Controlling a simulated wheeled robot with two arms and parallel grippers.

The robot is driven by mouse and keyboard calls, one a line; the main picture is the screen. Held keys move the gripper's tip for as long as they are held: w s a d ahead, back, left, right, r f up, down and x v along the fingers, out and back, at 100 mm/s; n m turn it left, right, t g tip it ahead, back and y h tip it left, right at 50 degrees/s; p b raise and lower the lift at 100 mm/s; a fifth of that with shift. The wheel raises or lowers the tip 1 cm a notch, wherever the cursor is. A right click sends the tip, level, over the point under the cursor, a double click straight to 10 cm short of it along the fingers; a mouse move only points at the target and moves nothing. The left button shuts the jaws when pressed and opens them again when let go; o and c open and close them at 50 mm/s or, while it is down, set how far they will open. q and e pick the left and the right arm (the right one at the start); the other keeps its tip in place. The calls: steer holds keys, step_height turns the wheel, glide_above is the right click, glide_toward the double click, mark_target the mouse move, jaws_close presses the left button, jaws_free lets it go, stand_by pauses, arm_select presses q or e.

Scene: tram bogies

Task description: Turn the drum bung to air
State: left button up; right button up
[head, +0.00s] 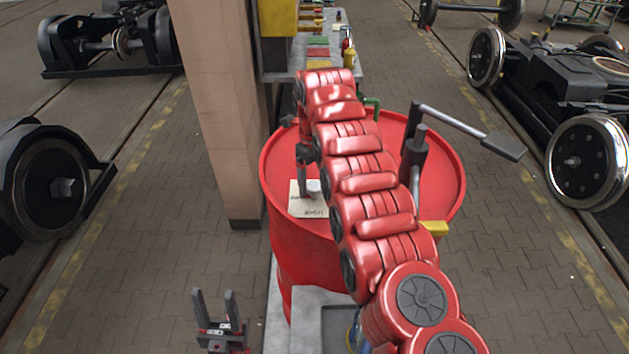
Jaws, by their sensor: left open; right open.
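A red drum (446,186) stands upright in the middle of the head view. A small pale round cap, which looks like the bung (314,187), sits on the left part of its lid beside a cream paper label (308,209). My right gripper (307,178) points down right at the cap, below the end of my red arm. It is open; whether its fingers touch or straddle the cap I cannot tell. My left gripper (217,300) is open and empty, low at the left of the drum, fingers up. My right arm hides the middle of the lid.
A grey hand pump (413,158) with a long lever stands on the lid's right side, near a yellow part (433,228). A tan pillar (214,100) rises behind left. A bench (352,77) stands behind. Wheelsets flank the paved floor.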

mark_target(315, 185)
step_height(315, 185, up, 2)
steer(key=shift+d+r, duration=0.15)
steer(key=shift+r, duration=0.1)
step_height(315, 185, up, 9)
steer(key=p, duration=0.9)
steer(key=shift+s+f, duration=0.1)
steer(key=shift+f, duration=0.1)
